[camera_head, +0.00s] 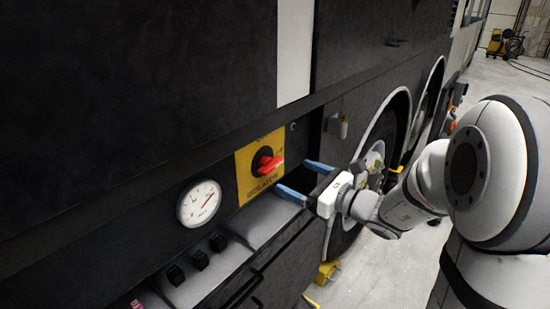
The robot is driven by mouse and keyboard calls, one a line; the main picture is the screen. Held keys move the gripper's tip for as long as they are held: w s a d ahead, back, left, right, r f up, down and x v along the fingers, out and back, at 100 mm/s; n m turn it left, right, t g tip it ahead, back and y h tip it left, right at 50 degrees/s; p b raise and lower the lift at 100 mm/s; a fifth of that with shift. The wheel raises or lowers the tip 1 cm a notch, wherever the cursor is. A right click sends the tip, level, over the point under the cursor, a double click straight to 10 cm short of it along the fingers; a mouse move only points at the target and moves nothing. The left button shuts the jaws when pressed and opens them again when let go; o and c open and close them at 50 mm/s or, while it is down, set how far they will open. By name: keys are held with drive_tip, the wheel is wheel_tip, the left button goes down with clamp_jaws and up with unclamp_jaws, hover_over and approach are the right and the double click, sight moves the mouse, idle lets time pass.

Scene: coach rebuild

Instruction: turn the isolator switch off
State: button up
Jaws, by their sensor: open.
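The isolator switch (267,162) is a red handle on a black round base, set on a yellow plate (245,180) on the dark side of the coach. The handle points to the right and slightly toward me. My gripper (297,176) has two blue fingers spread apart, one above and one below, just right of the red handle. Nothing shows between the fingers, and they look apart from the handle. The lettering on the plate is too small to read for certain.
A round white gauge (199,203) with a red needle is left of the plate. A coach wheel (372,160) is behind my gripper. Yellow wheel chocks (328,272) stand on the floor. The concrete floor at right is open.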

sight(276, 167)
drive_tip(key=p+x, duration=0.1)
drive_tip(key=x, duration=0.6)
drive_tip(key=shift+w+a, duration=0.15)
drive_tip(key=shift+a, duration=0.05)
drive_tip(key=c, duration=1)
drive_tip(key=shift+m, duration=0.6)
drive_tip(key=o, duration=1)
